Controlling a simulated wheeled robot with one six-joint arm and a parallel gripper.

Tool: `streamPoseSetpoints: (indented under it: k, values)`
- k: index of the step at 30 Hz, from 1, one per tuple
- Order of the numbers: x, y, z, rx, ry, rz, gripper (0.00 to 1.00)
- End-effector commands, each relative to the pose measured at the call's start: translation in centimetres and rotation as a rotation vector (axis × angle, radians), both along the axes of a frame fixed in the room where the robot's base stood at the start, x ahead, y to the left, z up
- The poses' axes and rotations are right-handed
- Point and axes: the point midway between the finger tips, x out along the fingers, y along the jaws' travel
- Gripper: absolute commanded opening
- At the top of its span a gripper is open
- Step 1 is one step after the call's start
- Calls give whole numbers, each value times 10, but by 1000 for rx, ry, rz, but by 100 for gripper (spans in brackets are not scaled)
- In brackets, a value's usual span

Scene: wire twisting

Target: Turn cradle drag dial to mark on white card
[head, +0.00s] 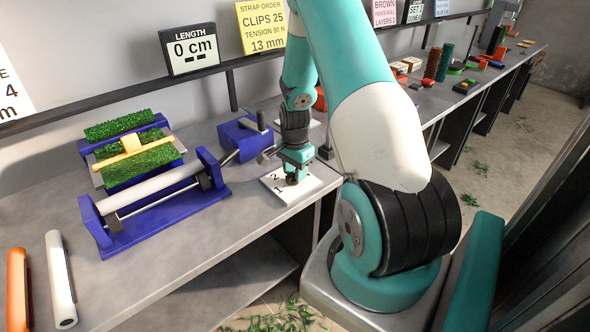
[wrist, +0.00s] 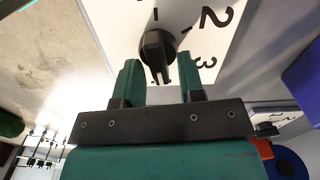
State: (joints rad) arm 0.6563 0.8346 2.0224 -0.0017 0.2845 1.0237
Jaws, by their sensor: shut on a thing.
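The dial is a black knob (wrist: 157,48) on a white plate (wrist: 120,22) marked with numbers, with 2 and 3 readable in the wrist view. In the head view the plate (head: 277,190) lies flat at the bench's front edge, showing 1 and 2. My gripper (wrist: 160,72) is shut on the knob, one green finger on each side; in the head view it points down onto the plate (head: 292,178). Which mark the knob points to is unclear. A yellow card (head: 262,27) reads "CLIPS 25, TENSION 90 N, 13 mm".
A blue cradle (head: 165,222) with a white roller stands left of the plate. Behind it is a blue stand (head: 160,120) with green bristly material. A blue crank block (head: 243,135) stands close behind the plate. Orange (head: 18,285) and white (head: 60,280) rolls lie at front left.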

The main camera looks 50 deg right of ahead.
Motion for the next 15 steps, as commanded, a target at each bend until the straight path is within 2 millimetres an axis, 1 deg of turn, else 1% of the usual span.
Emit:
streamPoseSetpoints:
  k: [6, 15]
  values:
    - [-2, -2, 1, -7, 2, -98, 12]
    - [-3, -3, 1, -7, 2, -147, 12]
